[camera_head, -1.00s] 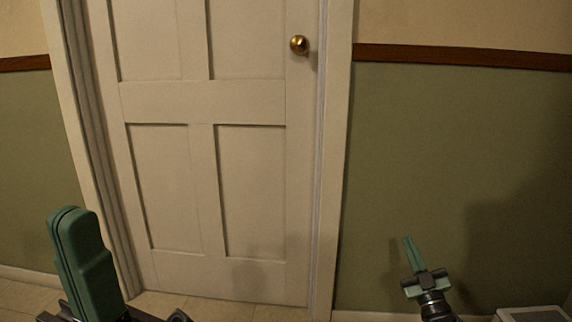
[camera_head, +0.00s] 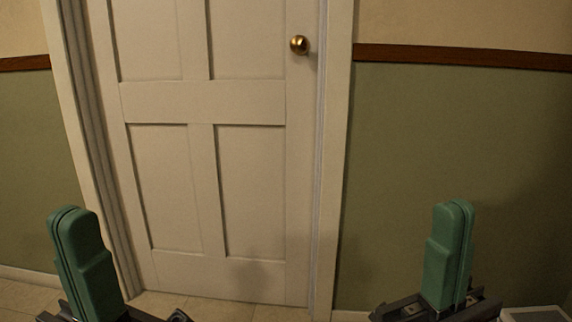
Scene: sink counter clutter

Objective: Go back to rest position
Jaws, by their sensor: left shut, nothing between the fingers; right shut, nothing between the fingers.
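My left gripper (camera_head: 82,250) is at the lower left, with its green fingers together, pointing up and empty. My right gripper (camera_head: 449,250) is at the lower right, also with its green fingers together, pointing up and empty. The two grippers stand at about the same height in the picture and mirror each other. Neither touches anything that I can see.
A closed white panelled door (camera_head: 205,105) with a brass knob (camera_head: 299,45) is in front of me. Green and cream walls (camera_head: 450,130) flank it. A pale flat object (camera_head: 533,314), partly cut off, is at the bottom right. Tiled floor (camera_head: 215,307) shows below the door.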

